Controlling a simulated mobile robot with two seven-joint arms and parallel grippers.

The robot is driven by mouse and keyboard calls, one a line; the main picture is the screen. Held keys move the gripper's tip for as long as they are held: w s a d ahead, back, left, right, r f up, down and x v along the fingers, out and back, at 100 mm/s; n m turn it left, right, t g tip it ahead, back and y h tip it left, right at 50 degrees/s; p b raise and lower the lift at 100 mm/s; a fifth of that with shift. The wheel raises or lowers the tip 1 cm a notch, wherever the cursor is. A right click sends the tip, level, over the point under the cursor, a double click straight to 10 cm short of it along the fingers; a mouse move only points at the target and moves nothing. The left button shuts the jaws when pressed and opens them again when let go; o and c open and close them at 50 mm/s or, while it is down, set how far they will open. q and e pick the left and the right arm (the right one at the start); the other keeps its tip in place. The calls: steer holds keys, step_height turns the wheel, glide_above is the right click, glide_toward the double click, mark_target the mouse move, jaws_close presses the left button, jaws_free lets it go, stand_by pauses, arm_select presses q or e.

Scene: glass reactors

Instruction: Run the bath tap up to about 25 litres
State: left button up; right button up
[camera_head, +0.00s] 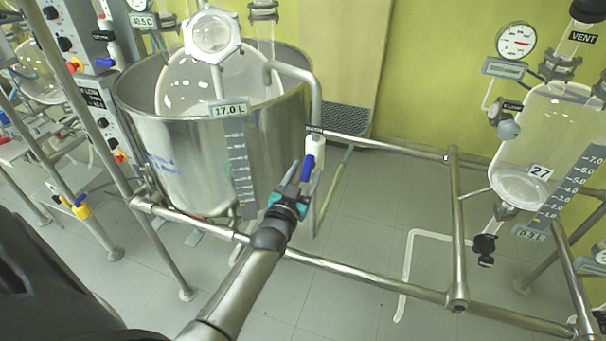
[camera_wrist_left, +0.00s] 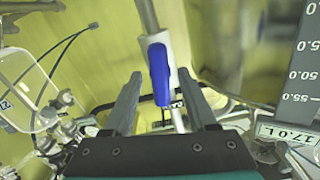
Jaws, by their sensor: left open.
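The steel bath (camera_head: 165,150) stands at the left centre of the head view, with a round glass vessel inside it. Its display (camera_head: 229,110) reads 17.0 L, above a level scale (camera_head: 242,165). The bath tap has a white body (camera_head: 316,148) on a steel pipe and a blue lever (camera_head: 307,168). My left gripper (camera_head: 304,178) is open at the lever. In the left wrist view the blue lever (camera_wrist_left: 159,75) appears between the two spread fingers (camera_wrist_left: 158,102), with gaps on both sides. How deep it sits between them is unclear. My right gripper is not in view.
Steel frame rails (camera_head: 385,285) run below and right of the tap. A smaller glass reactor (camera_head: 555,130) with a black valve (camera_head: 484,245) stands at the right. Grey floor (camera_head: 350,255) is open between.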

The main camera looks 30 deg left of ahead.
arm_select(q)
steer(key=p+v, duration=0.1)
steer(key=v, duration=1.4)
steer(key=shift+s+d, duration=0.1)
steer(key=shift+d, duration=0.05)
stand_by(6.3)
